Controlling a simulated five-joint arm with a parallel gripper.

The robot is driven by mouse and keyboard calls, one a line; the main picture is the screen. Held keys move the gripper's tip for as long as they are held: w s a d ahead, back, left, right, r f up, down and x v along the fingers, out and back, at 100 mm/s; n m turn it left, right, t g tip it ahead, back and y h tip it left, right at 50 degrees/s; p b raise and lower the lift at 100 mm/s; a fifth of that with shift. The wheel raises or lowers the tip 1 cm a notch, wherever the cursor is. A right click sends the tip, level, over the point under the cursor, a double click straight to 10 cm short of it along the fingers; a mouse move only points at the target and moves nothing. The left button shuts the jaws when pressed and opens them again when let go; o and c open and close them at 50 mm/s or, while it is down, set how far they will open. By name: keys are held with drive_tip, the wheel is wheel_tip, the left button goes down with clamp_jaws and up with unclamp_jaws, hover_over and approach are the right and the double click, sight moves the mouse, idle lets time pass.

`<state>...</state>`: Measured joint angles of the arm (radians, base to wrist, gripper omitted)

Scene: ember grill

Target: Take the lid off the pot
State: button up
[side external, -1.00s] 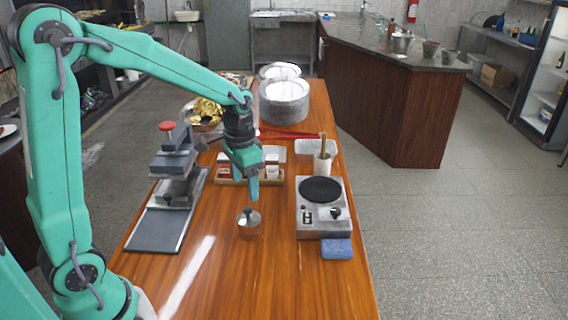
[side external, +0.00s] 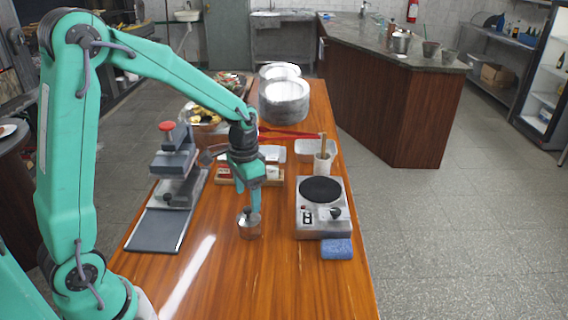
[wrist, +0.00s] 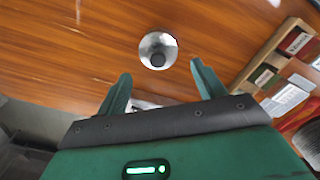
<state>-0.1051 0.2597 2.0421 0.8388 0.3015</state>
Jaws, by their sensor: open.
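A small metal pot (side external: 249,231) stands on the wooden table, left of the hot plate. Its round, shiny lid (wrist: 151,43) is on top, with a dark knob (wrist: 157,59). My gripper (side external: 252,209) is just above the lid in the side view and partly covers it. In the wrist view my gripper (wrist: 160,76) is open, its two green fingers apart. The knob shows beyond and between the fingertips, with nothing gripped.
A press with a dark base plate (side external: 158,228) is to the left. A wooden rack (side external: 270,182) is behind. The front table is clear.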

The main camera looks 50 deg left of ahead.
sight(247, 208)
drive_tip(key=shift+s+d+f, duration=0.1)
drive_tip(key=shift+f, duration=1.2)
drive_tip(key=shift+s+f, duration=0.1)
drive_tip(key=shift+f, duration=1.15)
drive_tip(key=shift+c, duration=0.4)
clamp_jaws()
